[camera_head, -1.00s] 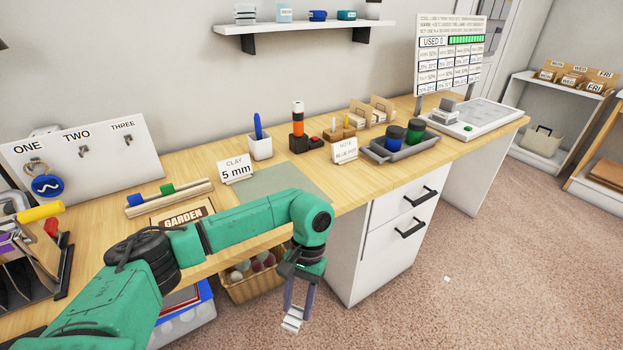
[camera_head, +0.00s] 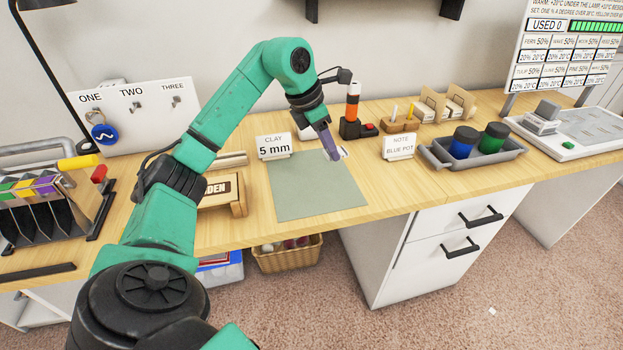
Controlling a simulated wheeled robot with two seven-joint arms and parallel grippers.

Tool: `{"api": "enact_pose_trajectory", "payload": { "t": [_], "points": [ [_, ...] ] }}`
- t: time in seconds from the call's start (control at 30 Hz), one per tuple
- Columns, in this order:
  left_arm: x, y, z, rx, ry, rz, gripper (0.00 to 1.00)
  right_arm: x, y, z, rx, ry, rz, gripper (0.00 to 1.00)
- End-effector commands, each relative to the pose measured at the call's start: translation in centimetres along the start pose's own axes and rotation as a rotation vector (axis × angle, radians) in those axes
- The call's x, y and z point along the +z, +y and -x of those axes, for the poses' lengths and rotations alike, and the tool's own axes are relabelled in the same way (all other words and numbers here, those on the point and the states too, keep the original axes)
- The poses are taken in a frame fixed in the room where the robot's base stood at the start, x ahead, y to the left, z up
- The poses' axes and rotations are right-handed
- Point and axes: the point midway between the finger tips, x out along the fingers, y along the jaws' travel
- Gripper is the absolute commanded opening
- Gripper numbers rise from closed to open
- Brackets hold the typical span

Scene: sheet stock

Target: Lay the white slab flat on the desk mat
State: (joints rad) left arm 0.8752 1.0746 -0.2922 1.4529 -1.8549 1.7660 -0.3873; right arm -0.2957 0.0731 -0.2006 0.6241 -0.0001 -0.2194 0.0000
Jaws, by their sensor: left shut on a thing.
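The grey-green desk mat (camera_head: 308,192) lies flat on the wooden desk, and most of it is bare. My left gripper (camera_head: 335,155) points down at the mat's far right part, its purple fingers low over it. It is shut on the white slab (camera_head: 344,152), of which only a small white bit shows beside the fingers. The rest of the slab is hidden, and I cannot tell its tilt or whether it touches the mat. My right gripper is not in view.
A "CLAY 5 mm" card (camera_head: 274,147) stands at the mat's back left edge. A "NOTE BLUE POT" card (camera_head: 399,146) and a grey tray (camera_head: 480,160) with two pots stand to the right. A wooden "GARDEN" block (camera_head: 225,195) is left of the mat.

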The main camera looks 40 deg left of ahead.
Motion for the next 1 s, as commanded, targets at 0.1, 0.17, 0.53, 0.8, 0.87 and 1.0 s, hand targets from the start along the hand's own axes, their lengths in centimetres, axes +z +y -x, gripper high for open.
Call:
{"api": "enact_pose_trajectory", "payload": {
  "t": [0.1, 0.17, 0.53, 0.8, 0.87, 1.0],
  "points": [
    [0.3, 2.5, 3.7, 0.142, -0.006, 0.333, 0.0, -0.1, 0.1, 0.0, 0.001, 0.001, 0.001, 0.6],
    [0.3, 3.4, 5.0, 0.194, -0.005, 0.465, 0.0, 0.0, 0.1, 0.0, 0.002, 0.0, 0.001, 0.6],
    [-3.2, 4.3, -0.7, 0.256, 0.014, 0.621, 0.0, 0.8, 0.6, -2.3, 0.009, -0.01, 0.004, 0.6],
    [-6.1, 4.2, -7.8, 0.253, 0.01, 0.62, 0.0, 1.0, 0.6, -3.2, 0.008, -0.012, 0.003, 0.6],
    [-6.3, 4.2, -8.5, 0.252, 0.008, 0.619, 0.0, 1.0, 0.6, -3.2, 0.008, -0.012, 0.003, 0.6],
    [-7.4, 4.1, -10.9, 0.251, 0.009, 0.619, 0.0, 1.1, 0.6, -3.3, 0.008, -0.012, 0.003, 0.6]
  ]
}}
